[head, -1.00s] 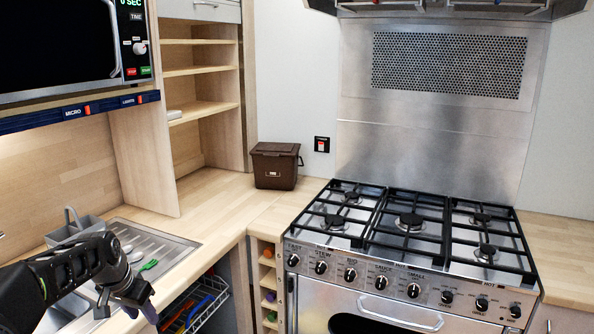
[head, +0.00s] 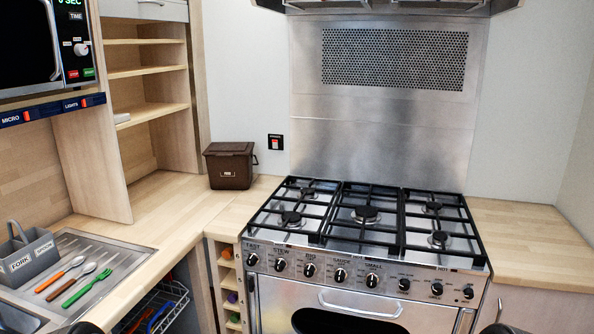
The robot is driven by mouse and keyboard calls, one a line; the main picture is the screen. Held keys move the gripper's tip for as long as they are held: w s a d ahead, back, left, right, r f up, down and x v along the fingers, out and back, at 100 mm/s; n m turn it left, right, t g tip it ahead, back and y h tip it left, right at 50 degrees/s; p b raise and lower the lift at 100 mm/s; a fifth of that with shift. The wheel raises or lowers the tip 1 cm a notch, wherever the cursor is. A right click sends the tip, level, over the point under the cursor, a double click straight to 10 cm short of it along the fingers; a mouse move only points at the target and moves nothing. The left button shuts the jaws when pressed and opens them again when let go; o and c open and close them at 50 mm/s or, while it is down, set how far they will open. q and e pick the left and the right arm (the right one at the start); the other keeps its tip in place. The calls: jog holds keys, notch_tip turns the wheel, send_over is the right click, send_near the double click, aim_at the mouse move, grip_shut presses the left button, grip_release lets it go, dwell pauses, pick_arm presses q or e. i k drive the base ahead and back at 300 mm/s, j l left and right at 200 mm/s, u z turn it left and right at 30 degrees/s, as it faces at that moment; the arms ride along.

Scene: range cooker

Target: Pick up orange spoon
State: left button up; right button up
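The orange spoon (head: 60,273) lies on the ridged metal draining board (head: 120,262) at the lower left of the head view. A metal spoon with a brown handle (head: 73,281) lies just to its right, and a green fork (head: 88,288) lies right of that. The pieces lie side by side at a slant, close together but apart. Neither of my grippers shows. Only small black rounded parts, seemingly of my arms, show at the bottom edge, so how the fingers stand is hidden.
A grey cutlery holder (head: 33,252) with labelled compartments stands left of the orange spoon. A wire rack (head: 160,300) sits below the counter edge. A brown bin (head: 230,168) stands at the back corner, beside the gas cooker (head: 365,215). The wooden counter (head: 165,200) between is clear.

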aim_at(79, 261)
jog(key=i+j, duration=0.7)
jog(key=j, duration=0.25)
jog(key=i+j, duration=0.35)
jog(key=k+z, duration=0.2)
jog(key=i+j+u, duration=0.2)
jog(key=k+l, duration=0.05)
jog(key=l, duration=0.05)
